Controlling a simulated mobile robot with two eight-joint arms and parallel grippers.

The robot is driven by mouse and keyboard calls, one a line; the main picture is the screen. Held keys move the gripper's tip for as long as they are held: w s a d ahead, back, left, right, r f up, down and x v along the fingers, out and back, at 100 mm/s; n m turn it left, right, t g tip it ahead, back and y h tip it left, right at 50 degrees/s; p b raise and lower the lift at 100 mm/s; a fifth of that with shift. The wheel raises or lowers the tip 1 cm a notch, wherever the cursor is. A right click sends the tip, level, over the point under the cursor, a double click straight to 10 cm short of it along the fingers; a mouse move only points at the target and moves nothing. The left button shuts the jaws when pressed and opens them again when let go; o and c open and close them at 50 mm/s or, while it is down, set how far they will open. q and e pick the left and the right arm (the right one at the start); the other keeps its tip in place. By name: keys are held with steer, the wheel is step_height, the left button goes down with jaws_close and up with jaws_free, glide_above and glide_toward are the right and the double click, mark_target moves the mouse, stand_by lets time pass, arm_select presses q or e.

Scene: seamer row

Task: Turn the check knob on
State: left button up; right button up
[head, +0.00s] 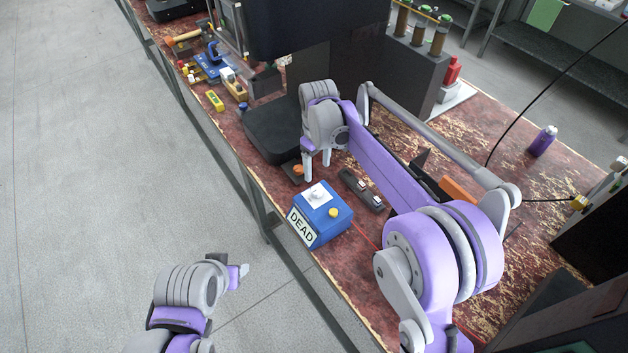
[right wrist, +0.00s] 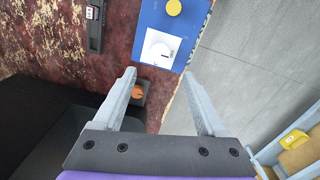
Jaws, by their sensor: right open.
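A blue box (head: 335,232) with a white label reading DEAD stands near the front edge of the bench. A white round knob (head: 317,194) and a yellow button (head: 333,212) are on its top. The right wrist view shows the white knob (right wrist: 160,48), with a dark mark on it, just beyond my fingertips. My right gripper (head: 317,170) is open and empty, pointing down beside the box on the knob's side; its fingers (right wrist: 160,74) are spread with the knob ahead between them. My left gripper (head: 242,271) is off the bench, over the floor; its jaw opening is unclear.
An orange button on a dark base (head: 298,170) sits close to my right fingers. A dark switch strip (head: 362,190) lies behind the box. A black block (head: 272,132) stands to the left. A purple bottle (head: 542,141) stands far right. Floor in front is clear.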

mark_target(317, 190)
step_height(317, 190, down, 9)
steer(key=shift+s+f, duration=0.1)
steer(key=shift+f, duration=0.1)
stand_by(0.3)
jaws_close()
